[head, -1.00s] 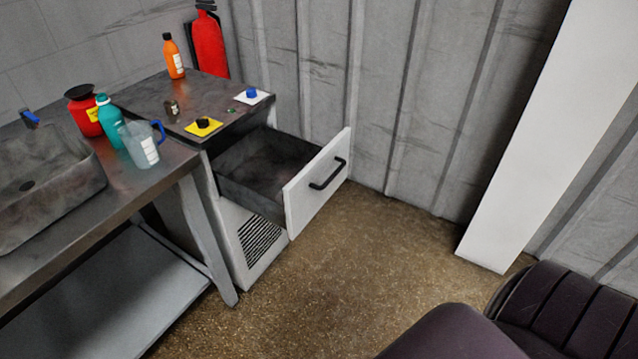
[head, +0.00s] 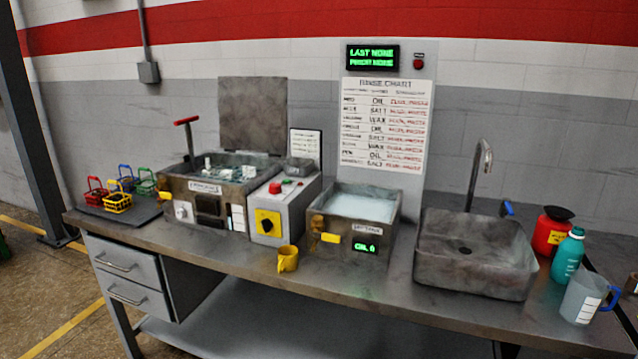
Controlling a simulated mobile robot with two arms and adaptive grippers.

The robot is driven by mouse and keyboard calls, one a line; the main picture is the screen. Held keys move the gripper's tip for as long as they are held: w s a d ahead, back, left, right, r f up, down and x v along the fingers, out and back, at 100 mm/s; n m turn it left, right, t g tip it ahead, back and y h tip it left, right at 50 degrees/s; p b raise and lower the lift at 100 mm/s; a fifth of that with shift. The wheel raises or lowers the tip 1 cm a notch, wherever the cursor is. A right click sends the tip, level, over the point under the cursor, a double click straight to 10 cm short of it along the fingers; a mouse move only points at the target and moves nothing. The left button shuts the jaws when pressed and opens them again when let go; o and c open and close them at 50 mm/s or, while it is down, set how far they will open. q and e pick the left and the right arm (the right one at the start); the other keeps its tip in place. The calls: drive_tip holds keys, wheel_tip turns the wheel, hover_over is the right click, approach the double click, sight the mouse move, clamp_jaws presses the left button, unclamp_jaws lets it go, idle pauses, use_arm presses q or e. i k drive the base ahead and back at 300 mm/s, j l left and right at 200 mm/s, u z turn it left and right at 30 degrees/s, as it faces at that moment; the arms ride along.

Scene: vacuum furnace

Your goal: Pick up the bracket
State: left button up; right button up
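I cannot make out a bracket for certain in the head view. Small pale pieces (head: 222,165) show in the left tank (head: 209,188), too small to identify. Small wire baskets in red (head: 96,190), yellow (head: 117,200), blue (head: 127,178) and green (head: 145,181) stand on a dark tray (head: 118,213) at the bench's left end. I cannot tell whether they hold anything. Neither of my grippers is in view.
The bench (head: 225,253) carries a control box (head: 284,208), a second tank (head: 353,225) reading "OIL 0", a yellow mug (head: 288,259) and a sink (head: 474,262). A red container (head: 551,231), teal bottle (head: 568,256) and clear jug (head: 583,298) crowd the right end.

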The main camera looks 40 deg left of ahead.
sight(249, 173)
drive_tip(key=u, duration=1.7)
